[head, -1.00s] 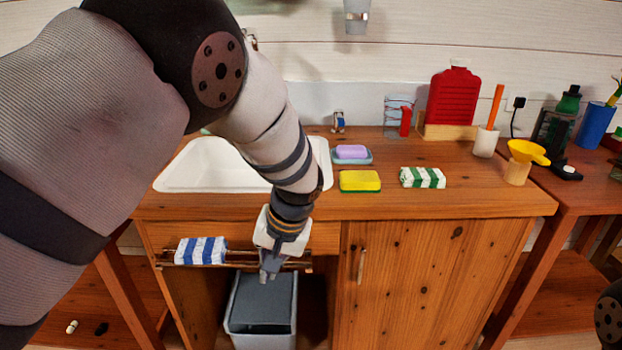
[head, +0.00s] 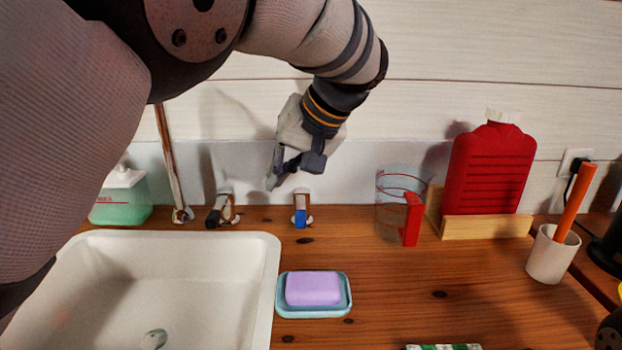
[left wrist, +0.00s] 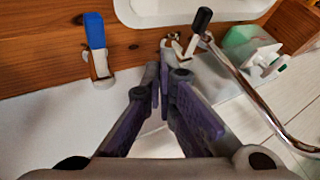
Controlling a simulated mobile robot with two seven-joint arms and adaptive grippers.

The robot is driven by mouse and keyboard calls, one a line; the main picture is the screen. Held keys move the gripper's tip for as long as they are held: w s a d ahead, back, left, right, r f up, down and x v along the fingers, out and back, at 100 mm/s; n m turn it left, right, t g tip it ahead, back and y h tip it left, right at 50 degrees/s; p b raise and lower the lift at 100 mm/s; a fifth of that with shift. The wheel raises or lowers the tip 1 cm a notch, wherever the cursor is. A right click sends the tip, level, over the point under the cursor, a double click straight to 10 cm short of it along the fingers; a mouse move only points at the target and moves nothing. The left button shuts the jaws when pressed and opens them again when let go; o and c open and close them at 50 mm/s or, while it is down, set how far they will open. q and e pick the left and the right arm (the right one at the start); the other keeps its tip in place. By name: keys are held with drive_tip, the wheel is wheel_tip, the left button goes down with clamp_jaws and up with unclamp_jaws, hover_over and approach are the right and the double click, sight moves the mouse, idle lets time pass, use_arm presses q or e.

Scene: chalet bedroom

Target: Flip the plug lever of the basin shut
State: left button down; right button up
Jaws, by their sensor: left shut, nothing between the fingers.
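The white basin (head: 262,300) is set in the wooden counter at the lower left of the head view. Two small levers stand behind it by the wall. One is blue-tipped (head: 301,216), right of the basin's back corner; one is black-tipped (head: 214,217), nearer the spout. Which one works the plug I cannot tell. The left wrist view shows the blue-tipped lever (left wrist: 95,32) upper left and the black-tipped lever (left wrist: 202,20) upper middle. My left gripper (head: 271,183) is shut and empty, above and between the levers, apart from both. My right gripper is out of view.
A chrome spout (head: 168,160) and a green soap bottle (head: 122,197) stand left of the levers. A purple soap on a blue dish (head: 318,313), a clear jug (head: 392,205) and a red canister (head: 490,165) are to the right. The white wall is close behind.

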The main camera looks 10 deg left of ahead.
sight(220, 206)
use_arm(q)
drive_tip(key=w+a+f, duration=0.1)
drive_tip(key=a+f, duration=0.6)
drive_tip(key=a, duration=0.2)
drive_tip(key=shift+a+f+p, duration=0.25)
drive_tip(key=shift+f+p, duration=0.1)
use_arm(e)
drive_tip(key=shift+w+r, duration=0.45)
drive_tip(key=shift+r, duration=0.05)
use_arm(q)
drive_tip(key=shift+w, duration=0.15)
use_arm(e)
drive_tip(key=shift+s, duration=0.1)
